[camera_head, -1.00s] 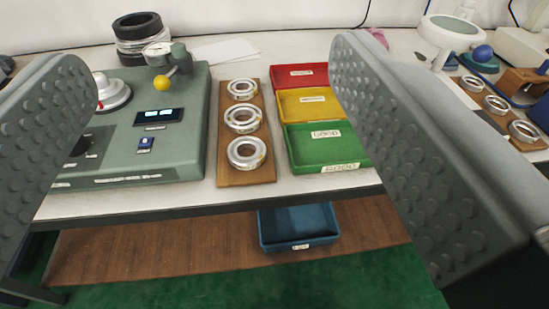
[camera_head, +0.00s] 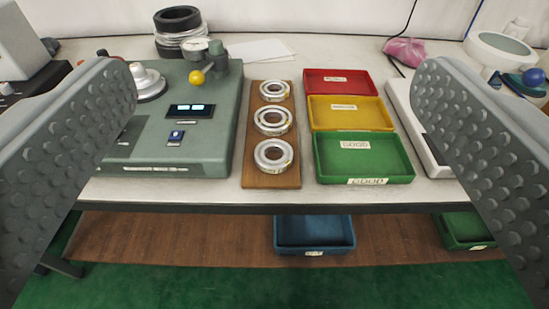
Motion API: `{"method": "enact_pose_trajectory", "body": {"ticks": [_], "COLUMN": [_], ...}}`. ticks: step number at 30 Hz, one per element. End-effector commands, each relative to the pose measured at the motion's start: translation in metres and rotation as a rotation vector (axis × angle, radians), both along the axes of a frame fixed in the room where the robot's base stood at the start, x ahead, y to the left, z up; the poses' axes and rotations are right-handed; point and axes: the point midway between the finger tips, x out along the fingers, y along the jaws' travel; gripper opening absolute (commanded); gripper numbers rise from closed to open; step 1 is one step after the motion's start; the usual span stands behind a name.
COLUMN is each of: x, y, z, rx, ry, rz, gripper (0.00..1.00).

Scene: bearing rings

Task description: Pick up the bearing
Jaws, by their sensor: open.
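Three metal bearing rings lie in a row on a wooden board on the table: a near bearing (camera_head: 273,156), a middle bearing (camera_head: 272,120) and a far bearing (camera_head: 274,90). The wooden board (camera_head: 271,181) runs from front to back. My gripper (camera_head: 275,150) is open, with one studded finger at the left and one at the right of the view. Nothing is between the fingers at close range; the bearings lie beyond them.
Left of the board stands a green-grey measuring machine (camera_head: 205,145) with a yellow knob. Right of it are red (camera_head: 340,75), yellow (camera_head: 345,124) and green (camera_head: 365,180) trays. A blue bin (camera_head: 314,248) sits on the lower shelf. The table's front edge (camera_head: 230,208) is clear.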

Motion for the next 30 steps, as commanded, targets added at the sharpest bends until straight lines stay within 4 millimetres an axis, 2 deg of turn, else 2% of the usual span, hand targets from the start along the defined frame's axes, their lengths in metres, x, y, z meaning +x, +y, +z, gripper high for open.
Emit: {"method": "enact_pose_trajectory", "body": {"ticks": [15,30], "x": [0.106,0.190], "y": [-0.002,-0.004], "z": [-0.027,-0.068], "rx": [-0.163,-0.301], "ry": [0.511,1.035], "rz": [0.053,0.204], "gripper": [0.90,0.90]}}
